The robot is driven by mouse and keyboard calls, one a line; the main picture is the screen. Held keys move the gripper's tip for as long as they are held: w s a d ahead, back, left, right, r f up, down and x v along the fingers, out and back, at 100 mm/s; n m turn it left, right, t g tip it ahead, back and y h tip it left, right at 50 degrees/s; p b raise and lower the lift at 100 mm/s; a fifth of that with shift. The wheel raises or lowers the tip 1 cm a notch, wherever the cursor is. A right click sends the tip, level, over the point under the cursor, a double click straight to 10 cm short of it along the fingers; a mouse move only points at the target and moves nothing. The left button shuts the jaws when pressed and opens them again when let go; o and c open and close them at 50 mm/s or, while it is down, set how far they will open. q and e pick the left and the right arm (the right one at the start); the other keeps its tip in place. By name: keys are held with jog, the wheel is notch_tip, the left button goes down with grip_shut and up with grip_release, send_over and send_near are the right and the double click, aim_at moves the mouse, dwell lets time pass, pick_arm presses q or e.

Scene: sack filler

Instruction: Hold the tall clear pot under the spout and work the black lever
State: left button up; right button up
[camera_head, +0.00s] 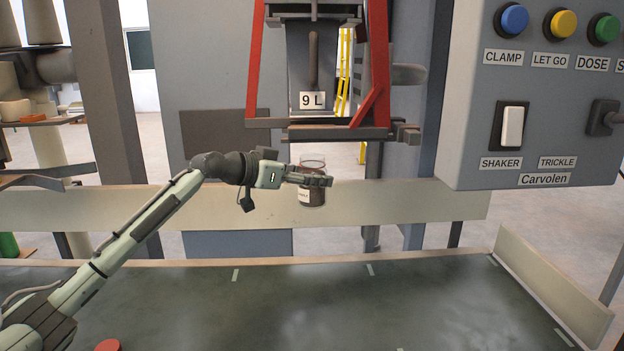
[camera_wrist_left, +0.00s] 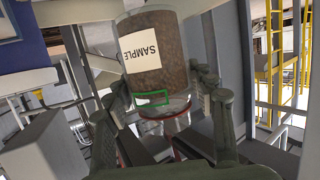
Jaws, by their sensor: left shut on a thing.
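The tall clear pot (camera_head: 312,193) is upright in the air below the filler's spout (camera_head: 338,133), with a gap between them. It holds brown material under a clear upper rim and bears a pale label. My left gripper (camera_head: 318,180) is shut around the pot. In the left wrist view the pot (camera_wrist_left: 172,75) appears upside down, with a SAMPLE label and a green outlined mark; the brown material reaches close to that mark. A black lever (camera_head: 603,117) is on the grey control panel above the TRICKLE label. My right gripper is out of view.
The panel (camera_head: 470,120) also has blue, yellow and green buttons and a white SHAKER switch (camera_head: 512,126). A red frame (camera_head: 256,60) flanks the spout, which has a 9 L label. A pale rail (camera_head: 420,202) runs behind the pot. The dark worktop (camera_head: 300,300) below is mostly clear.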

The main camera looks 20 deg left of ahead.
pick_arm(q)
jog(key=shift+s+a+f+b, duration=0.15)
jog(key=shift+s+b, duration=0.2)
jog(key=shift+s, duration=0.8)
jog(key=shift+s+a+r+b, duration=0.1)
jog(key=shift+s+b, duration=0.2)
jog(key=shift+s, duration=0.85)
jog(key=shift+s+a+f+b, duration=0.15)
jog(key=shift+s+b, duration=0.2)
jog(key=shift+s, duration=0.8)
jog(key=s+b, duration=0.6)
jog(key=s, duration=0.1)
jog(key=shift+s+a+r, duration=0.2)
jog(key=shift+s+a, duration=0.05)
jog(key=shift+a, duration=0.05)
